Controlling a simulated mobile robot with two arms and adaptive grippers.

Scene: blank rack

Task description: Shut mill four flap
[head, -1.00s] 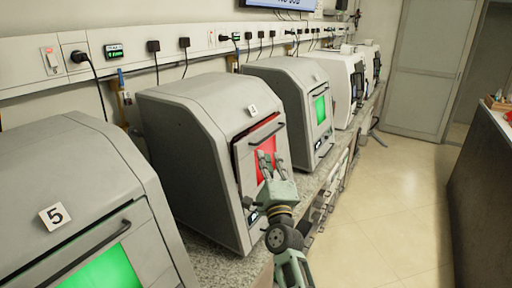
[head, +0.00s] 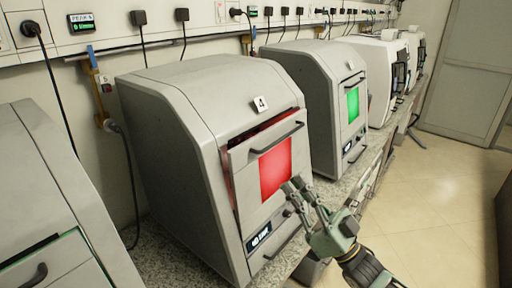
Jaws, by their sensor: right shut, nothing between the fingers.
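Mill four (head: 195,130) is a grey box machine on the counter, marked by a white tag with a 4 (head: 261,104). Its front flap (head: 243,182) has a lit red window (head: 275,170) and a dark bar handle (head: 278,138) along the top. The flap stands slightly ajar, with a dark and reddish gap along its top and left edges. My right gripper (head: 294,186) is shut and empty, in front of the flap's lower right part, by the window's lower right corner. Whether it touches the flap I cannot tell. My left gripper is not in view.
A similar mill (head: 318,88) with a green window stands just behind to the right, and another grey mill (head: 45,200) at the near left. White machines (head: 378,75) stand farther along the counter (head: 180,254). The floor (head: 440,220) at right is clear.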

